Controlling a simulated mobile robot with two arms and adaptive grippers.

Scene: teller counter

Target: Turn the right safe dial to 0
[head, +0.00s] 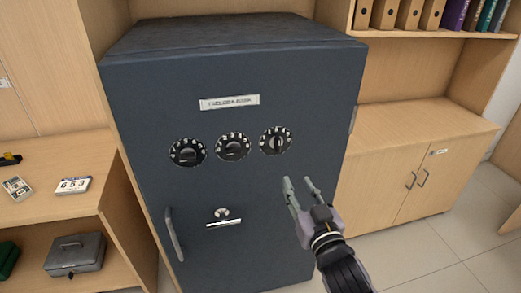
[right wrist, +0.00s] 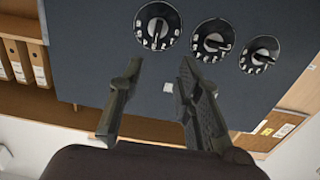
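A dark blue safe (head: 240,75) stands in the middle of the head view, with three black dials with white marks in a row. The right safe dial (head: 275,141) has its pointer roughly upright; its numbers are too small to read. It also shows in the right wrist view, which is turned over, as the leftmost dial (right wrist: 158,25). My right gripper (head: 298,181) is open and empty, below and slightly right of that dial, apart from it. In the wrist view its fingers (right wrist: 161,64) point toward the dial. My left gripper is not in view.
The left dial (head: 188,152) and middle dial (head: 233,146) sit beside the right one. Below them are a keyhole plate (head: 222,215) and a handle (head: 174,234). A wooden cabinet (head: 420,165) is at right.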

